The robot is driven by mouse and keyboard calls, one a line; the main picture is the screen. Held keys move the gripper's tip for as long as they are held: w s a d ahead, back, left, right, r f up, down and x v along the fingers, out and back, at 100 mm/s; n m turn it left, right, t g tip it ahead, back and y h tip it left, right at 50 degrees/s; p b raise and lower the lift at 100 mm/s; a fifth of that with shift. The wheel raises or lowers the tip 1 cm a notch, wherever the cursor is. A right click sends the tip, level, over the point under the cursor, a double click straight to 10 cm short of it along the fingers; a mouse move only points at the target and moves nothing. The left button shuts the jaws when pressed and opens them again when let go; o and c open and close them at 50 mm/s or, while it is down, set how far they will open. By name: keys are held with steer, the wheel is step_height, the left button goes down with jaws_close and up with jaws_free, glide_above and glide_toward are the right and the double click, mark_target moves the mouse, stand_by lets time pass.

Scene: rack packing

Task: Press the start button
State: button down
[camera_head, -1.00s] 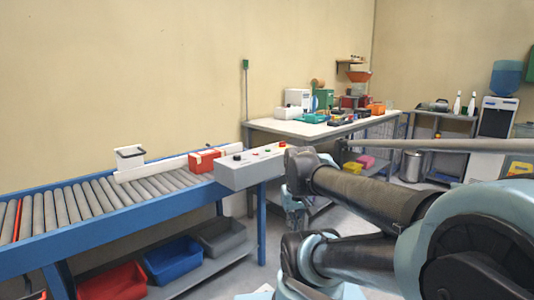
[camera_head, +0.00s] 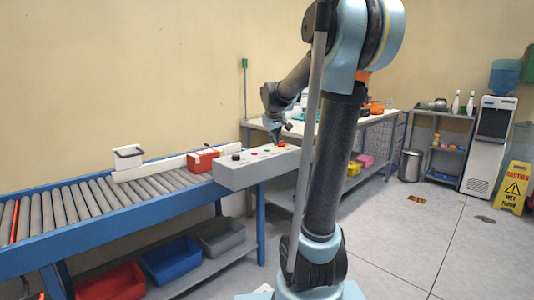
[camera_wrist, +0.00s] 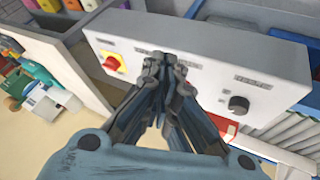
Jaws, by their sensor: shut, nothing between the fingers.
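A light grey control box (camera_head: 245,174) sits at the right end of the roller conveyor. In the wrist view its face (camera_wrist: 205,75) carries a red button on a yellow plate (camera_wrist: 113,63) at the left and a black knob (camera_wrist: 238,104) at the right, with printed labels between. My gripper (camera_wrist: 168,62) is shut and empty, its fingertips over the middle of the panel. They hide what lies there, so I cannot make out the start button or tell whether they touch the panel. In the head view my gripper (camera_head: 276,140) shows just above the box's right part.
Coloured bins (camera_head: 172,260) lie on the shelf below. A cluttered workbench (camera_head: 350,124) stands behind.

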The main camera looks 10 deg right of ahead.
step_height(320, 180, up, 3)
steer(key=n+t, duration=0.2)
glide_above(265, 150)
steer(key=shift+w+f, duration=0.1)
steer(key=shift+w, duration=0.35)
steer(key=shift+f, duration=0.15)
steer(key=shift+f, duration=4.3)
steer(key=shift+s+f, duration=0.15)
steer(key=shift+f, duration=0.55)
steer(key=shift+r, duration=0.8)
steer(key=shift+r, duration=0.15)
steer(key=shift+r, duration=2.35)
